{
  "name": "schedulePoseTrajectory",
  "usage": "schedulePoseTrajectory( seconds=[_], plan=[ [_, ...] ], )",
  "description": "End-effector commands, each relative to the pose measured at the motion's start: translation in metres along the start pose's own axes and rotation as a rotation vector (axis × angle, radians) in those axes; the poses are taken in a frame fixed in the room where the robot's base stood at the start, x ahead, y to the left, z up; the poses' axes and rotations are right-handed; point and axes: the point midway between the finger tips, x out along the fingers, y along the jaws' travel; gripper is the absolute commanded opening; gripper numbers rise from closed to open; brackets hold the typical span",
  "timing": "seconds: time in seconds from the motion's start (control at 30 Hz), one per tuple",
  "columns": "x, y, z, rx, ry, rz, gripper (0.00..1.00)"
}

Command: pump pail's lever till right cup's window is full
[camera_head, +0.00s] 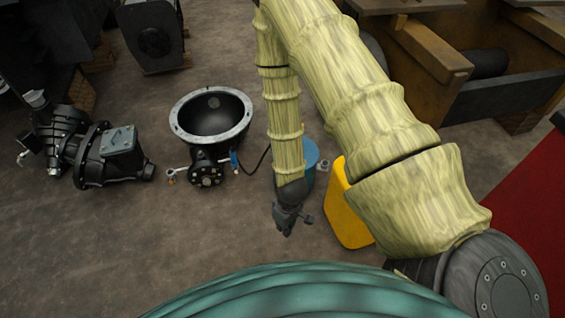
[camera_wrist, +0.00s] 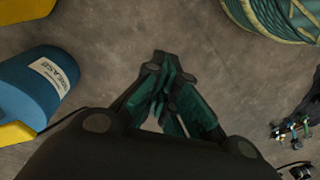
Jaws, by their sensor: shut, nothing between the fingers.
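The blue pail (camera_head: 312,157) stands on the floor, partly hidden behind my arm in the head view. In the wrist view the pail (camera_wrist: 38,92) lies at the left, with a pale label reading GREASE. A small grey part (camera_head: 324,165) shows at the pail's right side; I cannot tell whether it is the lever. My gripper (camera_head: 287,230) is shut and empty, pointing down in front of the pail and apart from it. Its fingers (camera_wrist: 166,68) meet in the wrist view. Small fittings (camera_wrist: 292,130) show at the right there; no cup window can be made out.
A yellow can (camera_head: 345,212) stands right of the pail. A black bowl-shaped housing (camera_head: 210,118) with fittings stands left, a dark hose (camera_head: 258,162) running towards it. A black gearbox (camera_head: 105,155) lies farther left. A red surface (camera_head: 520,205) is at the right. The front-left floor is clear.

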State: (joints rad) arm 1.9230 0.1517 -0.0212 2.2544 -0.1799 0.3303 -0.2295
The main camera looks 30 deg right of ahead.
Motion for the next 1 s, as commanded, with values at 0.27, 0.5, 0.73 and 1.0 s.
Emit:
schedulePoseTrajectory(
  seconds=[0.27,0.5,0.73,1.0],
  plan=[
    [-0.046,0.066,-0.097,-0.246,0.01,0.001,0.0],
    [-0.105,0.131,-0.156,-0.441,-0.012,0.038,0.0],
    [-0.147,0.172,-0.181,-0.549,-0.041,0.069,0.0],
    [-0.158,0.182,-0.186,-0.575,-0.051,0.078,0.0]
  ],
)
